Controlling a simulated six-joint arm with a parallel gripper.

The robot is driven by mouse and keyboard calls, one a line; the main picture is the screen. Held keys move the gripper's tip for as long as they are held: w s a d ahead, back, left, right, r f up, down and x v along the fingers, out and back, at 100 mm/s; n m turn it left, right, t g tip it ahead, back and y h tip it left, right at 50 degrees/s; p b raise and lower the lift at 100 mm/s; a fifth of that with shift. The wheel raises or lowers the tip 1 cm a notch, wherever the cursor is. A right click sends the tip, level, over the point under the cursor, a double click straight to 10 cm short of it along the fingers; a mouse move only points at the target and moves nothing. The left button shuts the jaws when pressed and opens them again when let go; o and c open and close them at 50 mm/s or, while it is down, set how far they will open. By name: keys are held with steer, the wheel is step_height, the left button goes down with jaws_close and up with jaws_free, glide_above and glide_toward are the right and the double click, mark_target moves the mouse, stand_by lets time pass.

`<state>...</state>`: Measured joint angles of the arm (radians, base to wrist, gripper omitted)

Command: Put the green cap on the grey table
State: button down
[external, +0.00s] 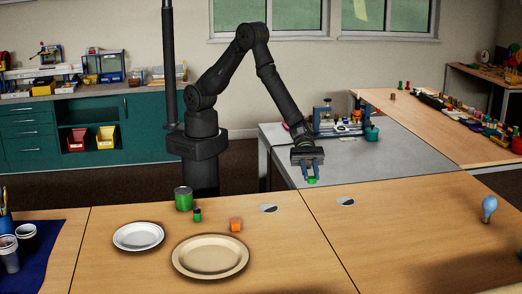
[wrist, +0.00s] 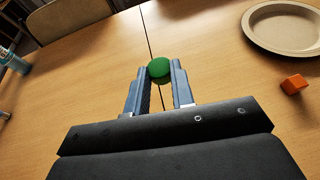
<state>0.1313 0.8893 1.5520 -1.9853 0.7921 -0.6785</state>
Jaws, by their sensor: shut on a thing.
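The green cap (external: 312,181) is held between the fingertips of my gripper (external: 311,172), in the air. In the wrist view the green cap (wrist: 159,68) shows as a rounded green shape at the tips of both fingers of my gripper (wrist: 160,80). The grey table (external: 410,160) stands behind the wooden tables in the external view. My gripper appears in front of its near left part there; its exact height cannot be told. The wrist view shows wooden tabletop beyond the cap.
On the wooden table (external: 120,265) are a green can (external: 183,200), a small green object (external: 197,215), an orange block (external: 235,225), a white plate (external: 138,236) and a tan plate (external: 210,260). A vise-like device (external: 323,120) stands on the grey table's far side. Its middle looks clear.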

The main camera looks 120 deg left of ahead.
steer(key=s+a+r+n+t+y, duration=0.2)
steer(key=a, duration=0.4)
steer(key=s+a+r+n+t+y, duration=0.1)
steer(key=s+a+r+n, duration=0.1)
steer(key=a, duration=0.5)
steer(key=n+t+y, duration=0.1)
steer(key=n+y, duration=1)
steer(key=y, duration=0.2)
glide_above(331, 145)
steer(key=f, duration=1)
steer(key=d+f, duration=0.1)
steer(key=f, duration=0.4)
steer(key=shift+a+f, duration=0.35)
steer(key=shift+a, duration=0.1)
steer(key=shift+f, duration=1.9)
steer(key=shift+f, duration=0.15)
